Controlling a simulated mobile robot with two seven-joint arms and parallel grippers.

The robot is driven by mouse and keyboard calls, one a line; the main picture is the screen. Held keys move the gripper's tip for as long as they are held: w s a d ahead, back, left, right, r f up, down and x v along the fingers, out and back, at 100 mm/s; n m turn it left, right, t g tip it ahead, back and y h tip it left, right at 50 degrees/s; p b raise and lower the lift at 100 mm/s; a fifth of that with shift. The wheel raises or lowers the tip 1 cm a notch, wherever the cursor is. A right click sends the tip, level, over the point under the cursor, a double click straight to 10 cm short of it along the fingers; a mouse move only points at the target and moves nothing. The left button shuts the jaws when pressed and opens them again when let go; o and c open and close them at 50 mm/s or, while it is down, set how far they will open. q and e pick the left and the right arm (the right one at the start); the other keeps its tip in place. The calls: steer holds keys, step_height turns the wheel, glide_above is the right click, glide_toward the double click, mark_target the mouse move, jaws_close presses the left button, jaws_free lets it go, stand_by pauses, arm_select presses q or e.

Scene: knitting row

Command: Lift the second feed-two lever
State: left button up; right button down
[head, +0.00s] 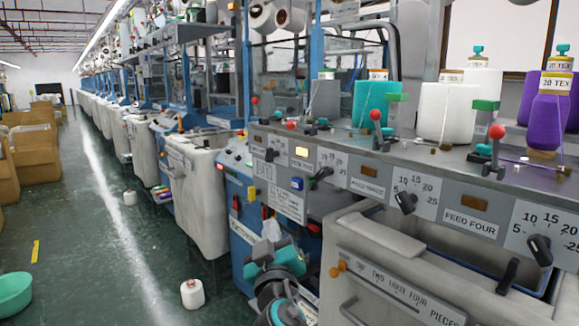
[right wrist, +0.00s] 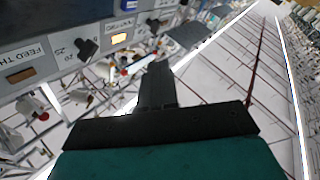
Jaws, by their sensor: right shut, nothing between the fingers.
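Several red-knobbed levers stand along the machine top in the head view. One short lever (head: 291,126) is above the FEED TWO panel (head: 301,164), and a taller lever (head: 376,117) stands to its right. I cannot tell which is the second feed-two lever. The lamp (head: 302,152) over FEED TWO glows yellow; it also shows in the right wrist view (right wrist: 118,38). My right gripper (head: 270,229) is low in front of the machine, left of the lower cabinet and apart from the levers. Its fingers (right wrist: 158,82) are shut and empty. My left gripper is out of view.
Yarn cones in teal (head: 370,103), white (head: 447,112) and purple (head: 549,118) stand on the machine top. Black dial knobs (head: 406,202) stick out from the front. The green aisle (head: 110,230) is open at left.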

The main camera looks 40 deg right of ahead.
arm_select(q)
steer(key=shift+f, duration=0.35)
arm_select(e)
step_height(320, 180, up, 9)
steer(key=s+d+m+h, duration=0.1)
steer(key=d+m+h, duration=0.1)
steer(key=h, duration=0.3)
steer(key=shift+r+m+h, duration=0.2)
steer(key=shift+m+h, duration=0.1)
steer(key=shift+m, duration=0.4)
steer(key=p, duration=0.3)
glide_toward(291, 127)
steer(key=x, duration=0.5)
steer(key=shift+w+d+r, duration=0.15)
steer(key=shift+w, duration=0.05)
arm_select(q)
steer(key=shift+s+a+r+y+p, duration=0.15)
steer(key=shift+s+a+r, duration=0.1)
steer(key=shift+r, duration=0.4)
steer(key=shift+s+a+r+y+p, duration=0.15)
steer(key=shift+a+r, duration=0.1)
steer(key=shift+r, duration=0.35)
arm_select(e)
steer(key=shift+w+d+r, duration=0.2)
steer(key=shift+w+d, duration=0.15)
steer(key=shift+w, duration=0.1)
